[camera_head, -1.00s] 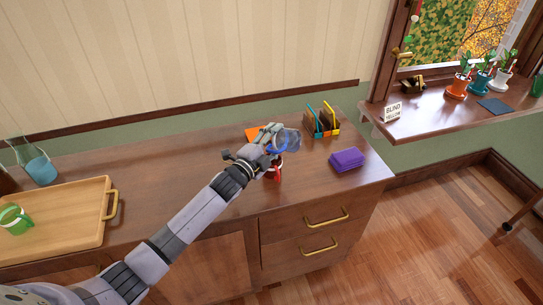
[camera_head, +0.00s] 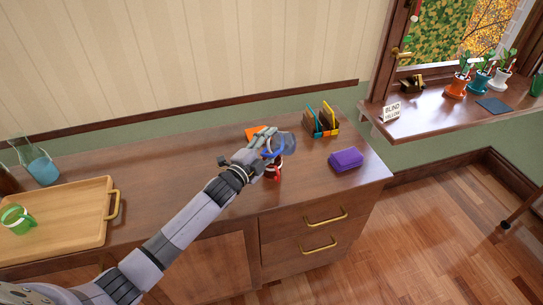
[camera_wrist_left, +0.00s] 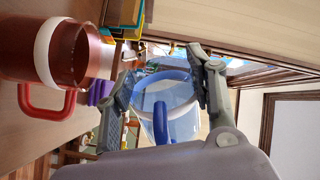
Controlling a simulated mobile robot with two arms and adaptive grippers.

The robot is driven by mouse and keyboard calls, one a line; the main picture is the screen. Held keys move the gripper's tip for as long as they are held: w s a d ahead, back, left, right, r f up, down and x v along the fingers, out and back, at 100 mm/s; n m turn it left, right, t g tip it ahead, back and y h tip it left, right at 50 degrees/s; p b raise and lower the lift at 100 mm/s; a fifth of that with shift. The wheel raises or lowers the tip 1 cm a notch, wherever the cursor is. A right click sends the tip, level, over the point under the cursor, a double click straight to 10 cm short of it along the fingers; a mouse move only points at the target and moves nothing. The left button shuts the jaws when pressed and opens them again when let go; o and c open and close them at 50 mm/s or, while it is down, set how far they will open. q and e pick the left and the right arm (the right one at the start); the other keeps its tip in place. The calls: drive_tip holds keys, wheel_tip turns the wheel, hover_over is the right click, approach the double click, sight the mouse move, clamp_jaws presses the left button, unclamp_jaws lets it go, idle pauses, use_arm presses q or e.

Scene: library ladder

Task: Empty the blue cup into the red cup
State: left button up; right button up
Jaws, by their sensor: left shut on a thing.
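The blue cup (camera_head: 289,145), clear with a blue handle, is held in my left gripper (camera_head: 265,141). In the left wrist view the blue cup (camera_wrist_left: 178,98) sits between the two fingers of the gripper (camera_wrist_left: 162,84), its blue handle towards the camera. The red cup (camera_head: 274,171) stands on the counter just below the blue cup, partly hidden by it and the gripper. In the left wrist view the red cup (camera_wrist_left: 70,52), with a white band and a red handle, is apart from the blue cup. The blue cup's exact tilt and contents are unclear. My right gripper is out of view.
On the wooden counter (camera_head: 190,155), an orange item (camera_head: 254,133) lies behind the gripper. A letter rack (camera_head: 321,122) and purple block (camera_head: 345,159) are to the right. A tray (camera_head: 65,222) with a green cup (camera_head: 17,218) and a pitcher (camera_head: 40,166) are left.

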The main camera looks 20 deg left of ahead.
sight(273, 138)
use_arm(q)
drive_tip(key=shift+s+a+r, duration=0.1)
drive_tip(key=shift+s+a, duration=0.05)
drive_tip(key=shift+s, duration=0.2)
drive_tip(key=shift+a+n+p, duration=0.25)
drive_tip(key=shift+n+p, duration=0.15)
drive_tip(key=shift+n, duration=0.6)
idle(0.7)
drive_tip(key=shift+w+d+n+b, duration=0.15)
drive_tip(key=shift+w+n+b, duration=0.35)
drive_tip(key=shift+w, duration=0.45)
drive_tip(key=shift+w+d+n+b, duration=0.15)
drive_tip(key=shift+w+n+b, duration=0.3)
drive_tip(key=shift+w, duration=0.45)
drive_tip(key=shift+s, duration=0.1)
idle(0.7)
